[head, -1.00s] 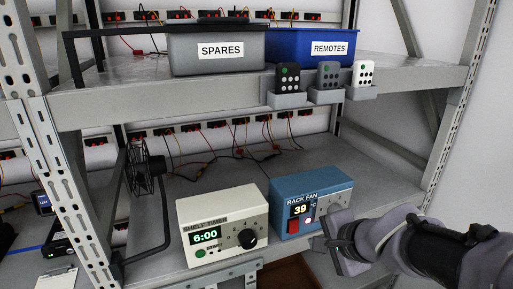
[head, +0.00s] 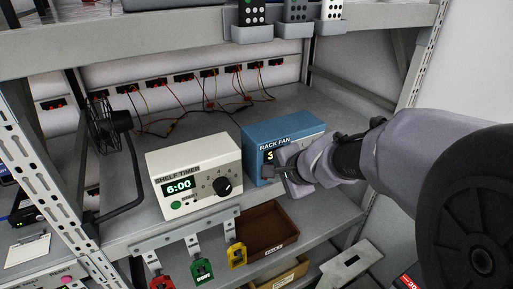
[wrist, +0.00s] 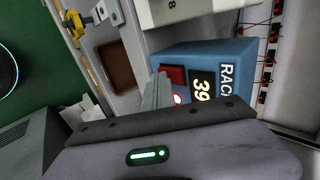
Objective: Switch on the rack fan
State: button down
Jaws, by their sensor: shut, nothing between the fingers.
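The blue rack fan box (head: 283,130) stands on the middle shelf, its label and part of a display showing in the head view. In the wrist view its face (wrist: 213,52) shows the display reading 39 (wrist: 201,88), a red rocker switch (wrist: 173,73) and a small glowing pinkish light (wrist: 178,99). My gripper (head: 275,175) is shut and empty in front of the lower left of the face and hides the switch in the head view. In the wrist view the gripper fingers (wrist: 156,92) lie beside the switch; I cannot tell whether they touch it.
The cream shelf timer (head: 195,170), reading 6:00, stands just left of the box. A caged black fan (head: 108,126) is farther left.

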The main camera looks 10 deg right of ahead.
jog(key=shift+f+b, duration=0.1)
jog(key=shift+b, duration=0.25)
jog(key=shift+w, duration=0.1)
jog(key=shift+r+p, duration=0.65)
jog(key=shift+r, duration=0.2)
